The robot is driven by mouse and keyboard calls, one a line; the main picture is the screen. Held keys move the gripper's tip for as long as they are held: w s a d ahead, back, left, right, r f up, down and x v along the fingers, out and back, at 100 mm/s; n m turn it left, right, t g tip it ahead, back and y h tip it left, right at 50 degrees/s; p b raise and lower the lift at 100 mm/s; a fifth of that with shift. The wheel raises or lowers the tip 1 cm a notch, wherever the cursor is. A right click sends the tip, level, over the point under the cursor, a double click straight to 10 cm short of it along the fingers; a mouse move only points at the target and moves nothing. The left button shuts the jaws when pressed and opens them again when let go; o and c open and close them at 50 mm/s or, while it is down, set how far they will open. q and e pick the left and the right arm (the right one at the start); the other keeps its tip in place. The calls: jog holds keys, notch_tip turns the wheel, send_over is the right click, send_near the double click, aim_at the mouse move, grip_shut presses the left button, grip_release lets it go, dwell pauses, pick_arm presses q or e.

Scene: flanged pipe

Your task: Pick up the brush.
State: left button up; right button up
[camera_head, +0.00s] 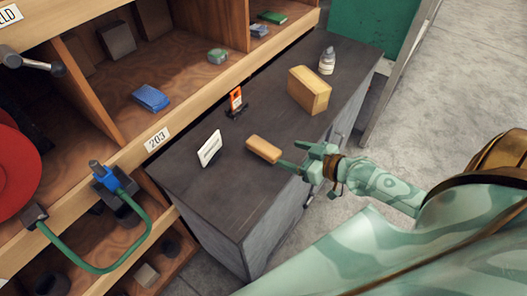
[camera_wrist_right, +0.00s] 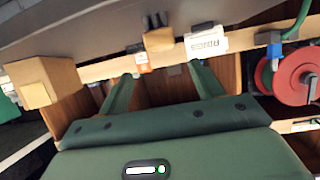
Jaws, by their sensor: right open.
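The brush (camera_head: 263,149) looks like a small tan wooden block lying on the dark top of the cabinet (camera_head: 235,205). It also shows in the right wrist view (camera_wrist_right: 158,39), with dark bristles against the dark top. My right gripper (camera_head: 288,154) is open, with its fingers pointing at the brush from the right. In the wrist view its two fingers (camera_wrist_right: 160,70) are spread wide, and the brush appears beyond the gap between them. Nothing is held, and whether a fingertip touches the brush is unclear. My left gripper is not in view.
A white sign (camera_head: 209,149) and an orange-tagged item (camera_head: 236,100) stand near the brush. A larger tan block (camera_head: 309,91) and a white bottle (camera_head: 327,61) stand farther back. Wooden shelves with a blue item (camera_head: 150,98) and green hose (camera_head: 95,268) line the left.

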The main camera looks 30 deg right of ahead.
aim_at(266, 148)
jog(key=x, duration=1.1)
jog(key=shift+a+b, duration=0.3)
jog(key=shift+b, duration=0.1)
jog(key=shift+s, duration=0.1)
jog(key=shift+c, duration=0.9)
jog(key=c, duration=1)
